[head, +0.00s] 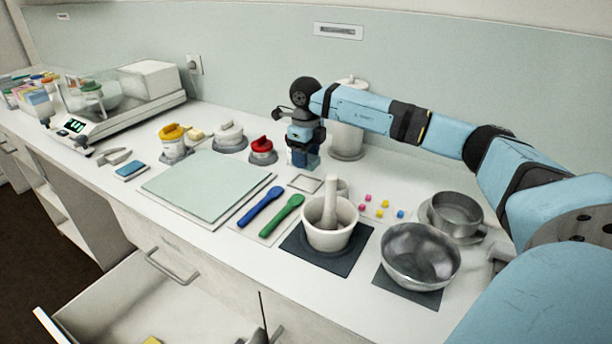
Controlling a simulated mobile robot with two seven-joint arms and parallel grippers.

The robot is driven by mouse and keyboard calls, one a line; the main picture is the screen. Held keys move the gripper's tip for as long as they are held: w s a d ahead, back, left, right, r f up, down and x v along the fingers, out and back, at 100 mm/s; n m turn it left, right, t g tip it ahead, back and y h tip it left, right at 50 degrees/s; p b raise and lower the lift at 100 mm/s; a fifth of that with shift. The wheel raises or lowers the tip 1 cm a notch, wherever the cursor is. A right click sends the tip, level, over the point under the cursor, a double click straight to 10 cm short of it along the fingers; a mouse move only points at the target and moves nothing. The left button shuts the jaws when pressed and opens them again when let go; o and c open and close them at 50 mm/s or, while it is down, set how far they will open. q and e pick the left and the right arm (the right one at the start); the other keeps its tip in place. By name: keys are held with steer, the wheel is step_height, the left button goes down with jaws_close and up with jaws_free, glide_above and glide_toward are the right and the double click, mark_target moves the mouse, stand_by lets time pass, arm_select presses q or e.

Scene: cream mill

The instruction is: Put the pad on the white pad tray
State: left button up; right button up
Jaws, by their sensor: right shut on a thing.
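My right gripper (303,158) comes in from the right and points down over the counter, behind the small white square tray (305,184). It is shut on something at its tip. The fingers and a dark blue block shape there run together, so I cannot tell the held thing's outline or whether it touches the counter. The white square tray looks empty, with a thin raised rim. A flat blue pad-like piece (131,169) lies at the left, near the counter's front edge. My left gripper is not in view.
A red-lidded jar (262,151) stands just left of the gripper, and a white canister (347,135) behind it. A mortar (331,224), steel bowl (420,256), blue spoon (260,207) and green spoon (281,216) lie in front. A drawer (190,315) hangs open below.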

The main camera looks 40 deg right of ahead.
mark_target(306, 184)
steer(key=shift+f, duration=2.95)
steer(key=o, duration=1)
steer(key=shift+f, duration=0.15)
steer(key=shift+c, duration=0.2)
step_height(306, 184, up, 12)
steer(key=shift+r, duration=0.2)
